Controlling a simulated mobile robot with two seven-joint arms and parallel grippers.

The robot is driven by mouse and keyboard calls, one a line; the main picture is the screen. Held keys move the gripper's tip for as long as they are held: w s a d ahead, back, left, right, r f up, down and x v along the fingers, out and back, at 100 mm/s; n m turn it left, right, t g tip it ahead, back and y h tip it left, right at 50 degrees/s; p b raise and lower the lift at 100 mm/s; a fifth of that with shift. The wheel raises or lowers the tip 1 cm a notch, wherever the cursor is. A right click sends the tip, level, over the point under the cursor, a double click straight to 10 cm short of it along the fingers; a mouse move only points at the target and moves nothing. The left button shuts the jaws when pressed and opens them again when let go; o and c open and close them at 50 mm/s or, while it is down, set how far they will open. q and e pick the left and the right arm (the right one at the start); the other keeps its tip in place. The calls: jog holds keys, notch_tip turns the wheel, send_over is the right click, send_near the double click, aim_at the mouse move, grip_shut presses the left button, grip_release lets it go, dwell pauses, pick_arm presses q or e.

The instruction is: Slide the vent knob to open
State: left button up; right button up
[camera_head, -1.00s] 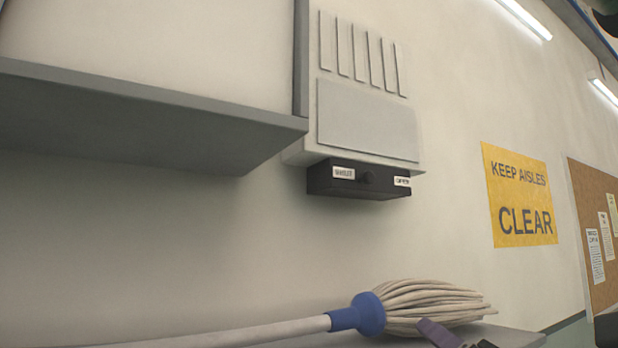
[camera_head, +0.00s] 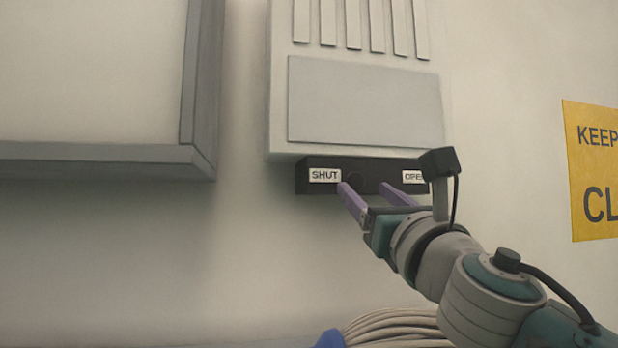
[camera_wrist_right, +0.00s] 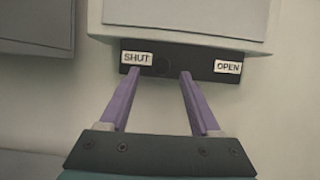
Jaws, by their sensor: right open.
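The black vent slider bar (camera_head: 318,189) sits under a pale wall vent (camera_head: 365,100), with a SHUT label at its left and an OPEN label at its right. The dark round knob (camera_head: 355,179) is on the bar just right of the SHUT label; it also shows in the right wrist view (camera_wrist_right: 160,65). My right gripper (camera_head: 364,187) is open, its purple fingers pointing at the bar. In the right wrist view the knob appears between the two fingertips (camera_wrist_right: 160,74). I cannot tell whether either finger touches it. My left gripper is out of view.
A grey-framed panel (camera_head: 95,152) juts out to the left of the vent. A mop head (camera_head: 395,328) lies below my right arm. A yellow sign (camera_head: 595,170) is on the wall at right. The wall below the bar at left is clear.

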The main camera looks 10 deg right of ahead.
aim_at(358, 182)
jog(key=shift+x, duration=2.05)
grip_shut()
jog(key=shift+d, duration=0.1)
